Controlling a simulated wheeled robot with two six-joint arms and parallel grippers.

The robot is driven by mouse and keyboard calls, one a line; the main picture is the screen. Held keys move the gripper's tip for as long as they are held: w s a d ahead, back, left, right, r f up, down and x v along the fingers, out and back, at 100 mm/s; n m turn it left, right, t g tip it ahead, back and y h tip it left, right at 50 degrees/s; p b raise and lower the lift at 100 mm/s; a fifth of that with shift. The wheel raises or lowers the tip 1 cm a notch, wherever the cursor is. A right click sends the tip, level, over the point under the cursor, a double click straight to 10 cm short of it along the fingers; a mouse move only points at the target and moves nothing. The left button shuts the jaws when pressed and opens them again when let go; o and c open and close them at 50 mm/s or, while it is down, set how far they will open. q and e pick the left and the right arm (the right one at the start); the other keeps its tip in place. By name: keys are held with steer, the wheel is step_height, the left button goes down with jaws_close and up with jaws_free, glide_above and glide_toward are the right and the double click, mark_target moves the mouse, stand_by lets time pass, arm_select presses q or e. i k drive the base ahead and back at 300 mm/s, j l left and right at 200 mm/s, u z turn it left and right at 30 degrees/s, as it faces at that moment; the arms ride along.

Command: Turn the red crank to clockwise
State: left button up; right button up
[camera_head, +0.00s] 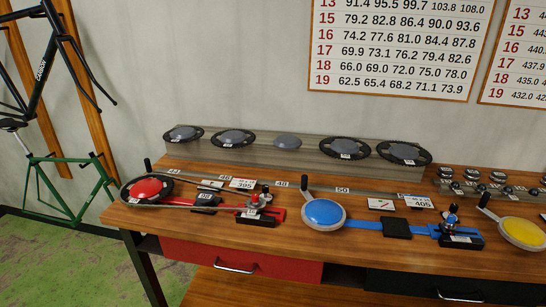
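The red crank (146,187) is at the left end of the wooden workbench (270,250). It is a red disc inside a black toothed ring. A dark upright handle (148,165) stands at its far side. A red strip (218,206) runs right from it, past a black block (206,199), to a small metal fixture (262,206) on a black base. Neither of my grippers shows in the head view, and nothing is seen touching the crank.
A blue crank (324,212) with a raised handle sits mid-bench, and a yellow crank (522,232) at the right. A grey rack (290,160) with several discs stands behind. Price-like cards (243,184) lie between. Bike frames (60,185) are at the left.

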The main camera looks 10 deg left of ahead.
mark_target(149, 189)
steer(key=j, duration=1.45)
